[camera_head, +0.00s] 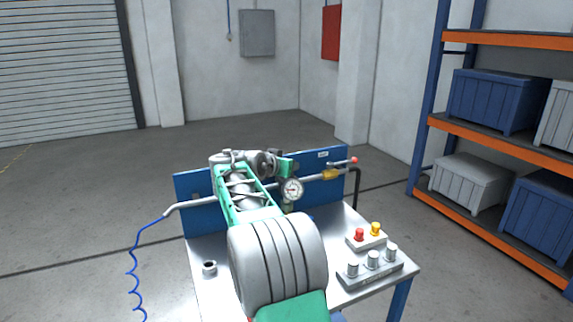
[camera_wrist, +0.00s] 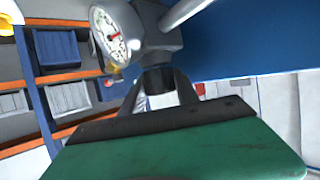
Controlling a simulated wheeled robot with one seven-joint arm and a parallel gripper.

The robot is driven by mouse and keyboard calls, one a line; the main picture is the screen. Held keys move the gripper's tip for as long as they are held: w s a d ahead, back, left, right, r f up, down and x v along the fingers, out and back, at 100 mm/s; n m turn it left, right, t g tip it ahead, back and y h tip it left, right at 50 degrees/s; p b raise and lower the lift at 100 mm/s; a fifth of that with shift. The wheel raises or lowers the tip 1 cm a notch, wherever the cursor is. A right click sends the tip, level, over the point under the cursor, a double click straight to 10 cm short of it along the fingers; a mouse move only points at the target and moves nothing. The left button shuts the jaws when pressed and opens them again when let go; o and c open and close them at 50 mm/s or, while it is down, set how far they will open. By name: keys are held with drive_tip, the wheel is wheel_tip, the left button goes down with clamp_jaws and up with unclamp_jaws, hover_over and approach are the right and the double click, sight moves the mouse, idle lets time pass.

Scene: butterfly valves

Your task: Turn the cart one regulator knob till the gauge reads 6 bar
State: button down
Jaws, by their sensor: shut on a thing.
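The cart (camera_head: 213,287) is a steel-topped bench with a blue back panel (camera_head: 325,163). Its round white gauge (camera_head: 291,189) faces me on the pipe and also shows in the wrist view (camera_wrist: 108,34). The gauge has a red needle, but the scale is too small to read. In the wrist view, the grey regulator body (camera_wrist: 155,32) is beside the gauge, with the dark regulator knob (camera_wrist: 156,78) below it. My gripper (camera_wrist: 160,84) is shut on the knob, one finger on each side. In the head view my arm hides the knob.
A yellow valve (camera_head: 330,174) with a red-tipped lever is right of the gauge. Red and yellow buttons (camera_head: 367,235) and a block with grey knobs (camera_head: 371,266) sit at the bench's right. A shelf rack (camera_head: 478,142) stands right. Floor at left is clear.

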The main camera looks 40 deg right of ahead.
drive_tip(key=shift+r, duration=0.1)
drive_tip(key=c, duration=1.2)
unclamp_jaws()
drive_tip(key=shift+a, duration=0.1)
drive_tip(key=b+v, duration=0.1)
drive_tip(key=v, duration=0.6)
drive_tip(key=shift+s+a, duration=0.15)
drive_tip(key=shift+a, duration=0.1)
